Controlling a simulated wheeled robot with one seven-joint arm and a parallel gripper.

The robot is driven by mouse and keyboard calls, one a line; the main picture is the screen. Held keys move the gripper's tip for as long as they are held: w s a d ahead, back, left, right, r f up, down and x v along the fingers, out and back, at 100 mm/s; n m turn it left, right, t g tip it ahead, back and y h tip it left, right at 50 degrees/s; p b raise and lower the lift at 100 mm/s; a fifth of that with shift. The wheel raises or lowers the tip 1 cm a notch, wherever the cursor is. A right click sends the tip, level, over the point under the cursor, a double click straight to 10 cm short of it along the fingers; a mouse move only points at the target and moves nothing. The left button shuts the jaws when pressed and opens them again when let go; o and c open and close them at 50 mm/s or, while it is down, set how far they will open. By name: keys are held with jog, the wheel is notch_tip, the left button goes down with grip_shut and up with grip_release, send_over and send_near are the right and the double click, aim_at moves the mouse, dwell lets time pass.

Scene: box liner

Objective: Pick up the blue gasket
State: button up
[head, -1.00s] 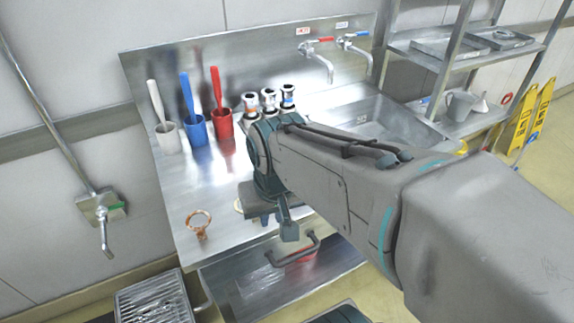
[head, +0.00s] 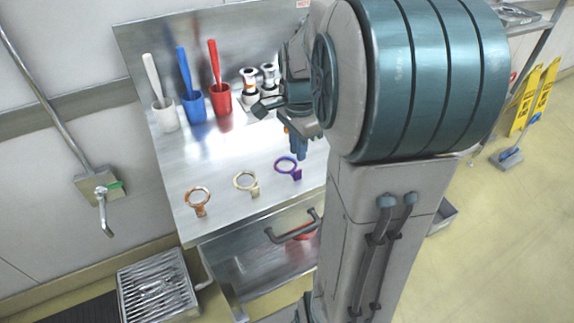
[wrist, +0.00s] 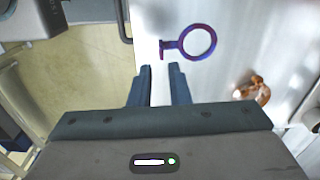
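A blue-violet ring gasket with a small tab (head: 296,174) lies on the steel counter, rightmost of three visible gaskets. It also shows in the wrist view (wrist: 171,46), just beyond my fingertips, its ring ahead and to the right and its tab nearer the fingers. My gripper (head: 298,150) hangs over the counter, behind the gasket in the head view. In the wrist view my gripper (wrist: 161,68) has a clear gap between its two fingers and holds nothing. The gasket is not between the fingers. The gripper's height above the counter is hard to tell.
A cream gasket (head: 254,190) and a copper-orange gasket (head: 201,211) lie to the left. White (head: 166,118), blue (head: 194,108) and red (head: 219,101) cups with brushes stand behind, beside metal fittings (head: 250,85). A drawer handle (head: 292,230) projects below the counter edge.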

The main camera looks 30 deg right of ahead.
aim_at(298, 171)
jog(key=f, duration=0.8)
jog(key=shift+w+d+f, duration=0.1)
jog(key=shift+d+f, duration=0.1)
jog(key=shift+f, duration=0.05)
grip_shut()
